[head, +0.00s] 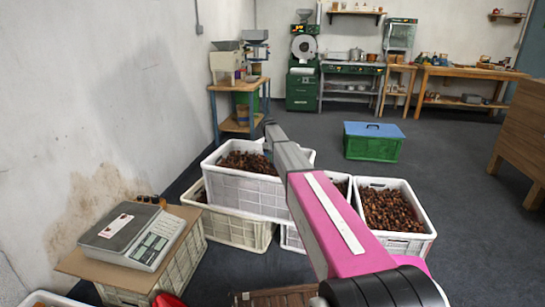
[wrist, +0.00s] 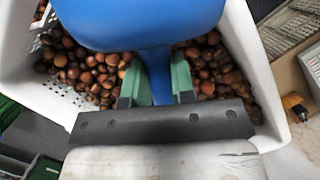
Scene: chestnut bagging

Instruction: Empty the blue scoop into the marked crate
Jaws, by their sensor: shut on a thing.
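The blue scoop (wrist: 140,22) fills the top middle of the wrist view. My gripper (wrist: 158,82) is shut on its handle, with a green finger pad on each side. The scoop is above a white crate (wrist: 262,85) with brown chestnuts in it; the scoop's inside is hidden, so I cannot tell what it holds. In the head view my arm reaches over the white crates and hides the gripper and scoop. A chestnut-filled white crate (head: 244,190) sits on top of another crate at left. I cannot make out a mark on any crate.
Another white crate of chestnuts (head: 410,240) stands at the right, one partly behind my arm. A scale (head: 130,235) sits on cardboard over a crate at left. A green bin with a blue lid (head: 372,145) stands behind. Grey floor is clear at right.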

